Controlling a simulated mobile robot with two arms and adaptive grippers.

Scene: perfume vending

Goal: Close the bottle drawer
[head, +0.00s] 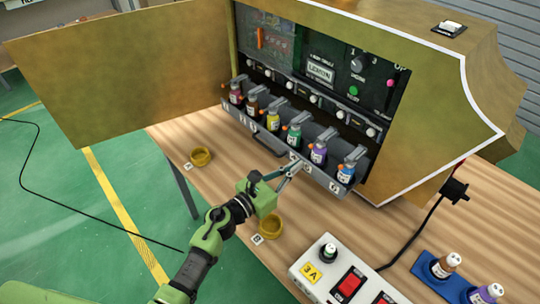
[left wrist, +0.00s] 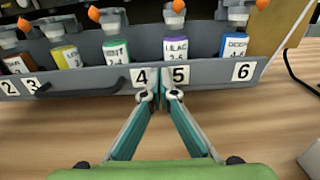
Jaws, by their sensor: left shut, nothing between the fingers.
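The bottle drawer (head: 318,177) is a long grey tray with a numbered front, standing out from the gold vending cabinet (head: 440,100). It holds a row of small bottles with orange tips, among them a purple one (head: 318,152) and a blue one (head: 346,172). In the left wrist view, the drawer front (left wrist: 213,75) shows numbers and a dark handle (left wrist: 85,88) to the left. My left gripper (head: 293,167) is shut and empty. Its fingertips (left wrist: 159,96) are at the drawer front by labels 4 and 5; contact is unclear. My right gripper is out of view.
The cabinet's gold door (head: 120,75) stands open at the left. Two yellow dishes (head: 201,156) (head: 271,227) sit on the wooden table (head: 400,235). A white switch box (head: 345,275) and a blue tray (head: 430,285) with bottles are at the front right.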

